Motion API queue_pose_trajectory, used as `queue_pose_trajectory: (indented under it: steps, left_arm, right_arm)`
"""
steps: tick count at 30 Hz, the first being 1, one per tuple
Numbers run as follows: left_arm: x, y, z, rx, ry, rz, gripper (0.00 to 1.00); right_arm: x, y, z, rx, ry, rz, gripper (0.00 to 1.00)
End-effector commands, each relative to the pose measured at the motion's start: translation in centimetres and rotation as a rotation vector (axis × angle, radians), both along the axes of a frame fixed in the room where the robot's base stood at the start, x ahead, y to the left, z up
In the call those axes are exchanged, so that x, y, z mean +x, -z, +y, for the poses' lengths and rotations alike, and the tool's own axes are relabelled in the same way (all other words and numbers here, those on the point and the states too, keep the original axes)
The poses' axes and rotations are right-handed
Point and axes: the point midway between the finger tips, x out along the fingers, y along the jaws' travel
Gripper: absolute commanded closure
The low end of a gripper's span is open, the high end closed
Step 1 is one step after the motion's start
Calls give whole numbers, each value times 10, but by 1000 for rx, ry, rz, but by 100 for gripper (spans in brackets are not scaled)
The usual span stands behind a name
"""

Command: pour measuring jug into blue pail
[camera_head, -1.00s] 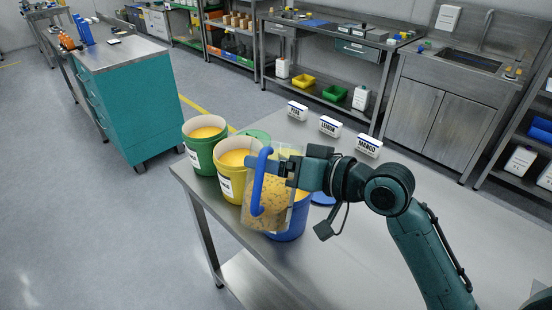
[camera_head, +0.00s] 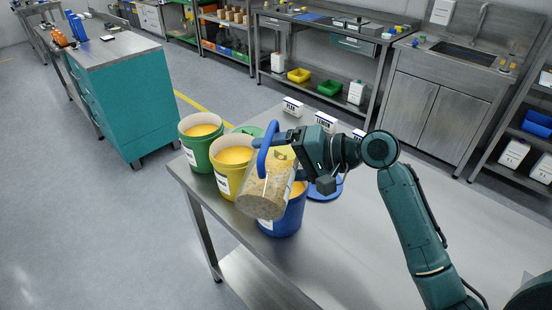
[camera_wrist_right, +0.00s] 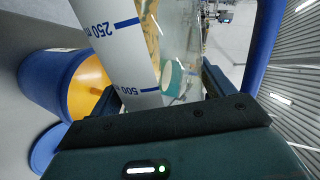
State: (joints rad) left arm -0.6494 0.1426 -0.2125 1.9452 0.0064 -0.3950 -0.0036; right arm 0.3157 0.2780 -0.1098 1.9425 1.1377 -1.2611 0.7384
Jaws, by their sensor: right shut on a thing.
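The clear measuring jug (camera_head: 266,190) has a blue handle and yellowish, speckled contents. My right gripper (camera_head: 284,139) is shut on it near the handle. The jug is tilted, base toward the lower left and upper end near the gripper, in front of the blue pail (camera_head: 284,224). It hides part of that pail. The wrist view shows the jug's scale marks (camera_wrist_right: 125,55) close up and the blue pail (camera_wrist_right: 48,82) on its side in the picture, with orange-yellow contents. I cannot tell whether anything flows from the jug. My left gripper is not in view.
A yellow pail (camera_head: 224,182) and a green pail (camera_head: 192,152), both with yellow-orange contents, stand left of the jug on the steel table (camera_head: 390,255). A blue lid (camera_head: 325,192) lies right of the blue pail. Small white label blocks (camera_head: 292,106) stand behind. The table's right side is clear.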

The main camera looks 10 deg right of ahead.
Motion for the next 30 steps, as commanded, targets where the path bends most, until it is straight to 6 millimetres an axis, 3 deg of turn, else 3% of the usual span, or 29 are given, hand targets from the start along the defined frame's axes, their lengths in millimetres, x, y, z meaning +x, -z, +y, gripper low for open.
queue_pose_trajectory:
  steps: [15,30]
  left_arm:
    - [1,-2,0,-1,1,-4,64]
    - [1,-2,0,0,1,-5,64]
  right_arm:
    - [16,12,-8,167,0,326,59]
    - [18,15,-9,190,0,373,59]
